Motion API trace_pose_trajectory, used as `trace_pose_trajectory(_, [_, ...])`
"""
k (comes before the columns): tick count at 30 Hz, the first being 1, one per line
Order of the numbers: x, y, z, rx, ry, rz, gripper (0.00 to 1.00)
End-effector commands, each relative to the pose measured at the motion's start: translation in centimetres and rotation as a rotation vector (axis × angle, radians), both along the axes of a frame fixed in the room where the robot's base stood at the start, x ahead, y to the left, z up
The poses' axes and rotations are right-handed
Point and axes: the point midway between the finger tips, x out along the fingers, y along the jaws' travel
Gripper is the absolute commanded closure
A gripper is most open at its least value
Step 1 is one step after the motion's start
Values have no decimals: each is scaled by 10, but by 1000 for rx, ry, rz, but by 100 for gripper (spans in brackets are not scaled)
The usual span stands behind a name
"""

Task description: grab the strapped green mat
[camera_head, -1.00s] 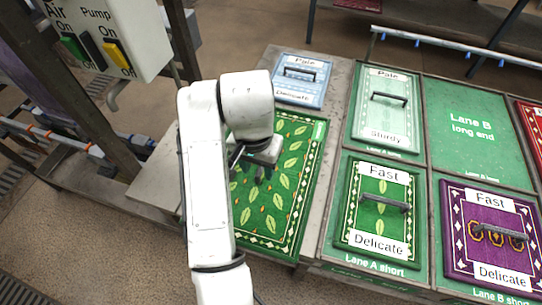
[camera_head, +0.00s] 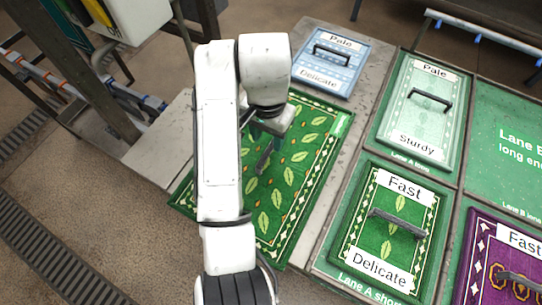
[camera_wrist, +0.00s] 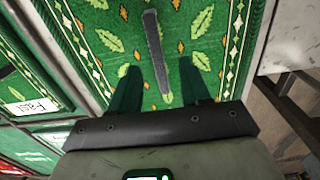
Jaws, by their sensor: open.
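The green leaf-patterned mat (camera_head: 303,176) lies flat on a grey bench left of the lanes, with part of it hidden behind my arm. It also fills the middle of the wrist view (camera_wrist: 215,38). A grey strap (camera_wrist: 156,55) stands along its middle. In the wrist view, the two green fingers of my gripper (camera_wrist: 160,84) are open, one on each side of the strap's line. Nothing is held. In the head view my gripper (camera_head: 266,128) is over the mat; I cannot tell whether it touches the strap.
A pale blue mat (camera_head: 331,63) with a handle lies behind the green mat. A green "Fast Delicate" mat (camera_head: 380,263), a pale green mat (camera_head: 421,105) and a purple mat (camera_head: 480,262), all with handles, lie to the right. A control box and rails stand at left.

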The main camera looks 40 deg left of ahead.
Motion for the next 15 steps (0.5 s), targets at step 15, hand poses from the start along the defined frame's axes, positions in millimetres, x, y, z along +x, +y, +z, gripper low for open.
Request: trace_pose_trajectory(15, [5, -2, -52, 0, 1, 1, 53])
